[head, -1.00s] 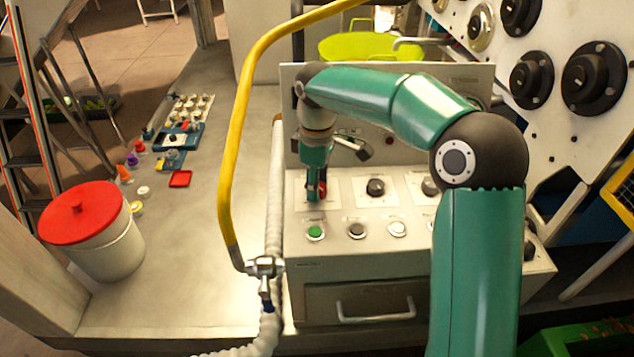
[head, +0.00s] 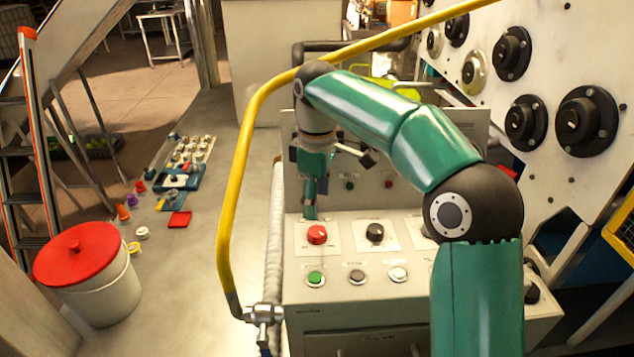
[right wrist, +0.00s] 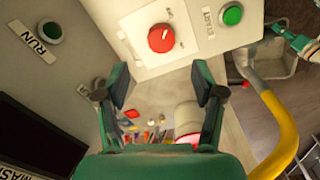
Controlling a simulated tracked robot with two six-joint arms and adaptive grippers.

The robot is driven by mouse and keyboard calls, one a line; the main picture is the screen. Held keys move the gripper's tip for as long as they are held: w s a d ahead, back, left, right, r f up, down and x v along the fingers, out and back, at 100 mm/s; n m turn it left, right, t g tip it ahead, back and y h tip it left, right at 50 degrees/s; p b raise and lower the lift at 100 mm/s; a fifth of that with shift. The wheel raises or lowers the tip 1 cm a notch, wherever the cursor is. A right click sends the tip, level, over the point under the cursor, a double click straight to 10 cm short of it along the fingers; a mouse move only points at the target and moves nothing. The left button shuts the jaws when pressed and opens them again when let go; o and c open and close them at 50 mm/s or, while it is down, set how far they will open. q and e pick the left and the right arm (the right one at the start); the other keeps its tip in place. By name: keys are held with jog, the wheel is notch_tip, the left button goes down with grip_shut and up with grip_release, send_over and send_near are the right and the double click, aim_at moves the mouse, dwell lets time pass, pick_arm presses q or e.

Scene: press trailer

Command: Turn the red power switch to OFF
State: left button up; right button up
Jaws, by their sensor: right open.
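The red power switch (head: 317,234) is a round knob on a white plate at the left of the control panel's sloping top. It shows whole in the head view, and in the right wrist view (right wrist: 161,38) it has a small pale mark on its face. I cannot read its position labels surely. My right gripper (head: 310,214) hangs just behind the knob in the head view, apart from it. In the right wrist view my right gripper (right wrist: 160,88) has its fingers spread with nothing between them, and the knob lies beyond the tips. My left gripper is not seen.
A black knob (head: 375,232) stands right of the red one. A green button (head: 315,279) and others sit in front. A yellow pipe (head: 225,200) arches along the panel's left side. A white bucket with a red lid (head: 82,255) stands on the bench at left.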

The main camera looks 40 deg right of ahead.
jog(key=shift+r, duration=1.9)
